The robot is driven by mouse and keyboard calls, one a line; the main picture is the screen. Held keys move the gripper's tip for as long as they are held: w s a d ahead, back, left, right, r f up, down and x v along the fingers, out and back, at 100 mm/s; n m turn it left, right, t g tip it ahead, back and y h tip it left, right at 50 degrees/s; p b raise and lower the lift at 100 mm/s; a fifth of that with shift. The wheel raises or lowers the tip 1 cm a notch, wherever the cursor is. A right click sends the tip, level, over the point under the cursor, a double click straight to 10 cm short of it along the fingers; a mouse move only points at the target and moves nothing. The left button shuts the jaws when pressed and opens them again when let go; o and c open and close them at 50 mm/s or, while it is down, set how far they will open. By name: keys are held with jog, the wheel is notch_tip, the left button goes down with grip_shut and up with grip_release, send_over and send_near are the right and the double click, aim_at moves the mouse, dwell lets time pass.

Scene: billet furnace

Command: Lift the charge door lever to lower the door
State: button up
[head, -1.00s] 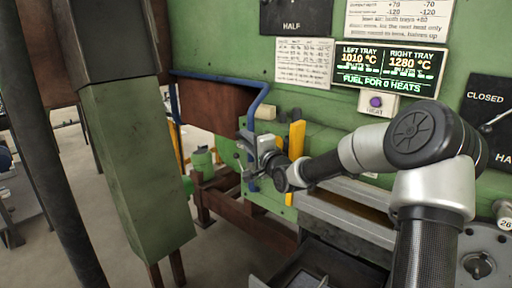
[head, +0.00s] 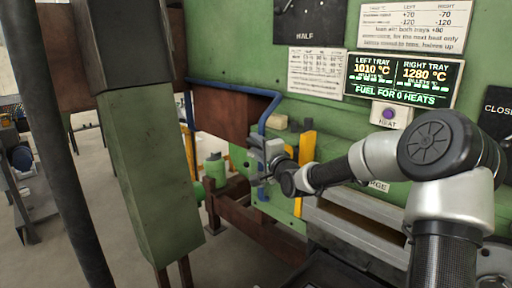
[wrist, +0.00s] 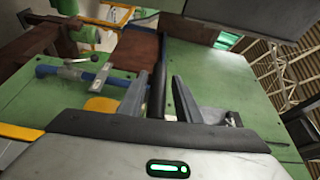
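My gripper (head: 258,164) is at the green furnace front, beside the lower end of a bent blue bar (head: 262,112) and left of an upright yellow bar (head: 307,148). In the wrist view its two grey fingers (wrist: 157,80) stand apart. A dark round bar (wrist: 158,95) shows in the gap between them; I cannot tell whether it touches either finger. A blue rod (wrist: 52,71) with a small grey handle (wrist: 88,62) lies left of the fingers. No label shows which of these is the charge door lever. In the head view my gripper partly hides the spot.
A rust-brown box (head: 222,112) juts out behind the blue bar. A green column (head: 155,165) and a dark post (head: 60,150) stand at left. A display (head: 402,78) and a purple HEAT button (head: 389,114) are on the panel. Open floor shows at far left.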

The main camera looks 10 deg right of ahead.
jog(key=shift+o, duration=0.9)
jog(key=shift+w+d+r, duration=0.15)
jog(key=shift+d+r, duration=0.05)
jog(key=shift+d, duration=0.2)
jog(key=shift+w+d+r, duration=0.15)
jog(key=shift+d, duration=0.2)
jog(key=shift+s, duration=0.1)
jog(key=shift+s+d+f, duration=0.1)
jog(key=shift+s, duration=0.15)
jog(key=a+v, duration=0.1)
jog(key=v, duration=1.5)
jog(key=shift+s+f+b, duration=0.35)
jog(key=shift+s, duration=0.1)
